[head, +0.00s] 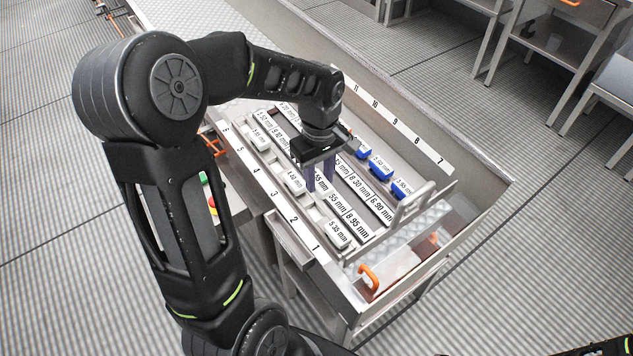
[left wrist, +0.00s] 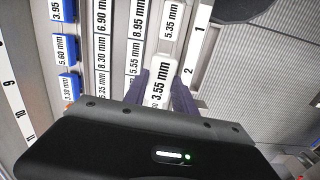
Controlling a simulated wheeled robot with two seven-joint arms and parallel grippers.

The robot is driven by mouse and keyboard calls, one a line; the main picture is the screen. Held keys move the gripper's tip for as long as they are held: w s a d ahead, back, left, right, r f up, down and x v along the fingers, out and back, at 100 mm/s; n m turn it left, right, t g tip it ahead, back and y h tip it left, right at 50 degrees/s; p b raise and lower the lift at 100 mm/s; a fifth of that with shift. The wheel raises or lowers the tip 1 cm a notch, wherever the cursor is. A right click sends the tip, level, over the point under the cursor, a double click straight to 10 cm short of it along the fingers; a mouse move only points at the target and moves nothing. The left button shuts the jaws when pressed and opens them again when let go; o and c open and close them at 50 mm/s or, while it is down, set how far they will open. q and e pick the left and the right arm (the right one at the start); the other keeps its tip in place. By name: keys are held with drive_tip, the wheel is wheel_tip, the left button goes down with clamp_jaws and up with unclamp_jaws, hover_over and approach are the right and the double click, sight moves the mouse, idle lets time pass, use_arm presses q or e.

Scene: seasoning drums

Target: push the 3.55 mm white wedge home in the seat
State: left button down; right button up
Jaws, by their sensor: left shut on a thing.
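The white wedge (left wrist: 159,82), marked 3.55 mm, sits between the two purple fingers of my left gripper (left wrist: 163,94) in the left wrist view. The gripper is shut on it. The wedge lies in the row beside the rail numbered 1 and 2, in line with the white 5.35 mm wedge (left wrist: 172,22). In the head view my left gripper (head: 321,178) points down over the rows of the machine, and its fingers and hand hide most of the held wedge. How deep the wedge sits in its seat cannot be told. My right gripper is not in view.
White wedges lie along the left row, among them the 5.35 mm one (head: 338,233) and another (head: 293,182). Blue wedges (head: 380,168) stand along the far row. Numbered rails (head: 272,190) flank the rows. A grey upright handle (head: 412,207) stands at the right end.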

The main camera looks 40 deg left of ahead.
sight(316, 193)
use_arm(q)
drive_tip(key=shift+s+a+n, duration=0.2)
drive_tip(key=shift+s+n, duration=0.1)
drive_tip(key=shift+f, duration=0.1)
drive_tip(key=shift+w+a+f+b, duration=0.1)
drive_tip(key=shift+a+f+b, duration=0.05)
drive_tip(key=shift+f+b, duration=2.4)
drive_tip(key=shift+a+f+b, duration=0.1)
drive_tip(key=shift+f+b, duration=0.7)
drive_tip(key=shift+f, duration=1.2)
drive_tip(key=c, duration=0.9)
unclamp_jaws()
drive_tip(key=shift+r, duration=0.1)
drive_tip(key=shift+r+p, duration=0.5)
drive_tip(key=shift+r, duration=3.35)
